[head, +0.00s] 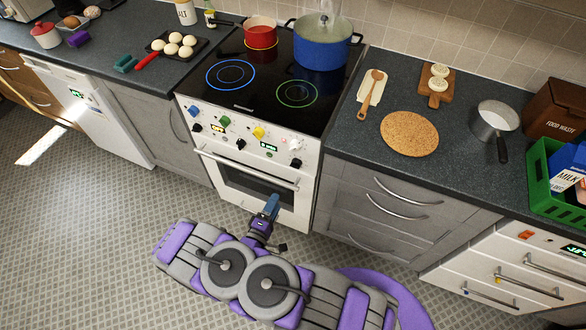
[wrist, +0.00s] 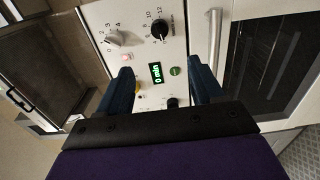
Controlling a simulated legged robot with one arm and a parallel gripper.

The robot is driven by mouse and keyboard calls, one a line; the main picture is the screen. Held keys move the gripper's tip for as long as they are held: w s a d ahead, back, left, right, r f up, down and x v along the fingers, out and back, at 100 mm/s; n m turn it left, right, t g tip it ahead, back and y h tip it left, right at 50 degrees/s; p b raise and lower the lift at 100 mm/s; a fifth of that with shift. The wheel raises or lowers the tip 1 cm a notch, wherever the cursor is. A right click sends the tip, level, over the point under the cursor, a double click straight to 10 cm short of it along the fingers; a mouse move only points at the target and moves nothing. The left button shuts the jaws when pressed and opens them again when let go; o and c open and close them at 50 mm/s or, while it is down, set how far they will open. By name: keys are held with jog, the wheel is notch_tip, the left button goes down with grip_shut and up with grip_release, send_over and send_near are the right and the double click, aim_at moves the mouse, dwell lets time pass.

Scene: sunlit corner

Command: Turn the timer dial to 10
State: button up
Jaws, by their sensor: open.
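The timer dial is a black knob (wrist: 160,30) with numbers up to 12 around it, near the top of the wrist view. In the head view it is the black knob (head: 295,162) at the right end of the stove's front panel. Its exact setting is too small to read. A small display (wrist: 156,74) reads "0 min". My gripper (wrist: 160,72) is open and empty, its two blue fingers on either side of the display in the picture and apart from the dial. In the head view my gripper (head: 272,203) is in front of the oven door.
The oven handle (head: 245,166) runs below the panel. A red pot (head: 260,33) and blue pot (head: 322,45) stand on the hob.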

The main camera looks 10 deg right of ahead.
aim_at(296, 164)
jog(key=b+x, duration=0.3)
jog(key=x, duration=1.3)
jog(key=shift+w+d+f, duration=0.1)
jog(key=shift+w+d, duration=0.1)
jog(key=shift+w, duration=0.1)
jog(key=shift+c, duration=0.4)
jog(key=c, duration=1)
jog(key=shift+s, duration=0.1)
